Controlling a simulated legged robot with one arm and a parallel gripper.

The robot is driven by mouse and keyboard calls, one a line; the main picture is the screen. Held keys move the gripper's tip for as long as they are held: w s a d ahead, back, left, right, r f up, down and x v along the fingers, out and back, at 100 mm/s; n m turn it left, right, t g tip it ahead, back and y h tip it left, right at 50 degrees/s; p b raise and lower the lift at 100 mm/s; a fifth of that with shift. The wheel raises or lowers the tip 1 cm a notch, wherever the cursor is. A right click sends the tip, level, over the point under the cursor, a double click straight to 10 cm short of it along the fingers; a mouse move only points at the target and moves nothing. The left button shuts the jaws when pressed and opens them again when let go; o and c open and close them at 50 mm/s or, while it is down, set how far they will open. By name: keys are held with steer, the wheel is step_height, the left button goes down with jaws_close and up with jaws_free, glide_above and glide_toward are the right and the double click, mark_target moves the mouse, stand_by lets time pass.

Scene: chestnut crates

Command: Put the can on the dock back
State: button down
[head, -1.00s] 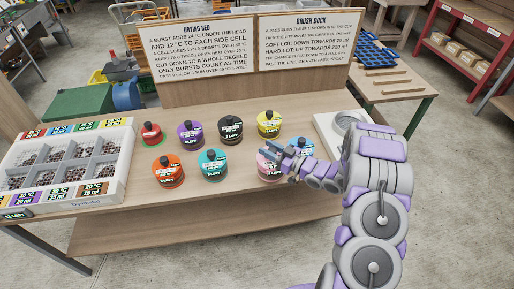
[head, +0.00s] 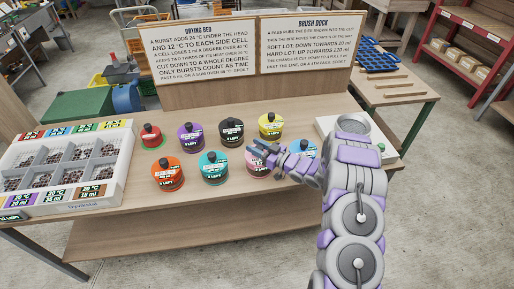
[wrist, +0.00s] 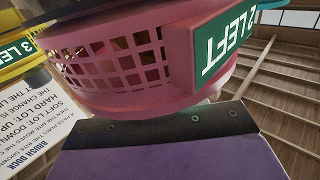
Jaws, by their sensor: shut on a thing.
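A pink can (head: 252,171) with a green label is at the front of the bench, right of the front teal can (head: 213,168). My gripper (head: 261,149) is shut on the pink can near its top.
Orange (head: 168,176), purple (head: 190,137), black (head: 231,133), yellow (head: 270,127) and blue (head: 305,149) cans stand close around. A low red can (head: 151,141) is at the back left. A white divided tray (head: 118,180) fills the left end. Two signs stand behind.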

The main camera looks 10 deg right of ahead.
steer(key=shift+a, duration=0.3)
steer(key=c, duration=1)
jaws_free()
steer(key=o, duration=0.3)
steer(key=shift+d, duration=0.3)
steer(key=shift+d+r, duration=0.1)
